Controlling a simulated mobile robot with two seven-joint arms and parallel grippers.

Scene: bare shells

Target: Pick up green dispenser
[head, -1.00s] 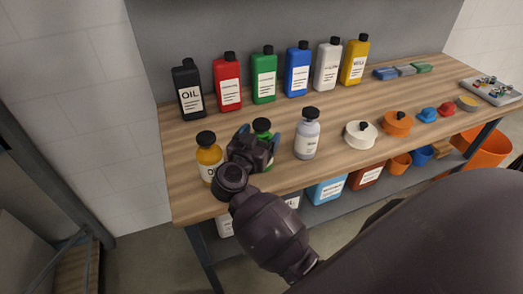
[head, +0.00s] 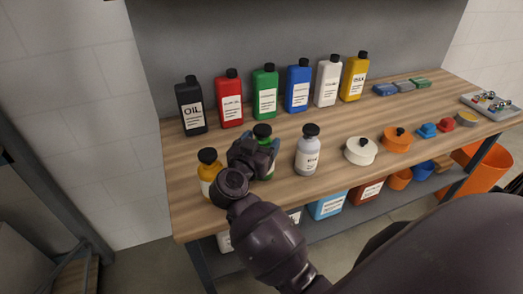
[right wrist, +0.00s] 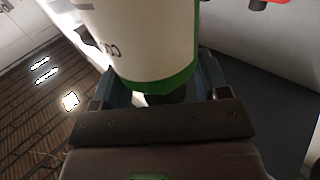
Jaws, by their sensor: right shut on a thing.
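The green dispenser (head: 264,165) is a small round bottle with a black cap at the front left of the bench. My right gripper (head: 263,149) is shut on it from the near side and hides much of its body. In the right wrist view the dispenser (right wrist: 140,40) shows a white label and a green band, between the blue fingers of the gripper (right wrist: 165,85). It sits a little higher against its neighbours than before. Its underside is hidden in the head view. My left gripper is not in view.
A yellow bottle (head: 208,170) stands close on the left and a grey bottle (head: 307,155) on the right. A row of tall containers, including a green one (head: 264,92), stands at the back of the wooden bench (head: 180,205). Pots and caps lie to the right.

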